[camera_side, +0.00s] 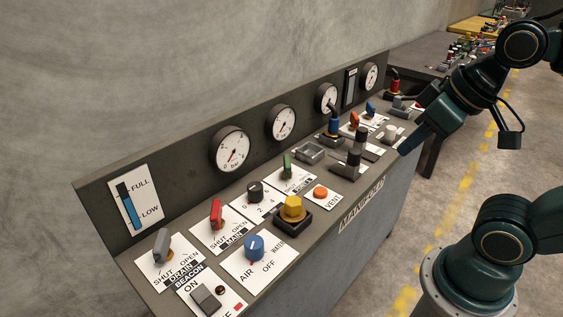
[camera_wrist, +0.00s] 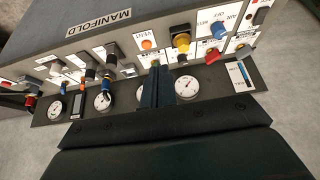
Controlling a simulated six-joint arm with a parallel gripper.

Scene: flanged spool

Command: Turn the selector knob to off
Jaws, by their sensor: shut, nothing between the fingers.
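The selector knob (camera_side: 254,246) is blue and sits on a white plate marked AIR, OFF and WATER, near the front of the panel. A small red mark shows at its lower front edge, on the AIR side of OFF; its exact setting is hard to read. The knob also shows in the wrist view (camera_wrist: 218,30), upper right. My gripper (camera_side: 404,150) hangs in the air beyond the panel's right front edge in the side view, well apart from the knob. In the wrist view its closed fingers (camera_wrist: 155,66) reach up from the bottom, empty.
A yellow knob (camera_side: 292,208) on a dark block stands close beside the selector. A red lever (camera_side: 216,213), a black dial (camera_side: 255,191), an orange VENT button (camera_side: 320,193) and a grey rocker (camera_side: 206,297) are around it. Tall dark levers (camera_side: 355,157) rise farther along. Gauges line the back.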

